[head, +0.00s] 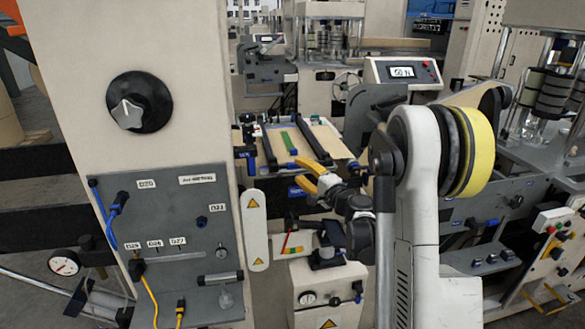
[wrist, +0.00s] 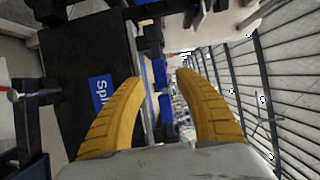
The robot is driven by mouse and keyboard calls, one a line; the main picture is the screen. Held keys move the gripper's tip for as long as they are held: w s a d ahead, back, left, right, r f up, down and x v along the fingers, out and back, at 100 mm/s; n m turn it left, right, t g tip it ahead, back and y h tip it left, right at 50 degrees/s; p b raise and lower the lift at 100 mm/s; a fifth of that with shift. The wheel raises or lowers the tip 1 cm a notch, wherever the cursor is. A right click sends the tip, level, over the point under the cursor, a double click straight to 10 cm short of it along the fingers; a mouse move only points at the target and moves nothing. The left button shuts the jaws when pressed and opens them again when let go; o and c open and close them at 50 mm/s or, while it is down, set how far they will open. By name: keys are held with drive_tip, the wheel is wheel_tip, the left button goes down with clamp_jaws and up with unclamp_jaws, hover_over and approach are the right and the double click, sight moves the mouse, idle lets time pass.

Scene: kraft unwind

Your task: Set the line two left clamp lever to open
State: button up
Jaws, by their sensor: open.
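My gripper (head: 299,172) has two yellow fingers, apart and empty, at the near edge of a splice table (head: 330,139) in the head view. In the wrist view my gripper (wrist: 160,78) is open, and blue parts (wrist: 160,74) show between and beyond the fingertips. Two dark bars with blue ends, a left bar (head: 269,149) and a right bar (head: 312,143), lie across the table. A small blue-ended part (head: 245,152) is at the table's left side. No label shows which is the left clamp lever, and its setting cannot be told. Contact is not visible.
A beige column with a grey panel (head: 170,245) stands close on the left. A low beige cabinet (head: 327,290) with a gauge is below my gripper. A display box (head: 402,72) stands behind the table. The wrist view shows a blue label (wrist: 100,89) on a black surface.

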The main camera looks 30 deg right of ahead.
sight(296, 167)
drive_tip(key=w, duration=0.4)
drive_tip(key=shift+w+a+b, duration=0.1)
drive_tip(key=shift+a+b, duration=0.15)
drive_tip(key=shift+b, duration=0.05)
clamp_jaws()
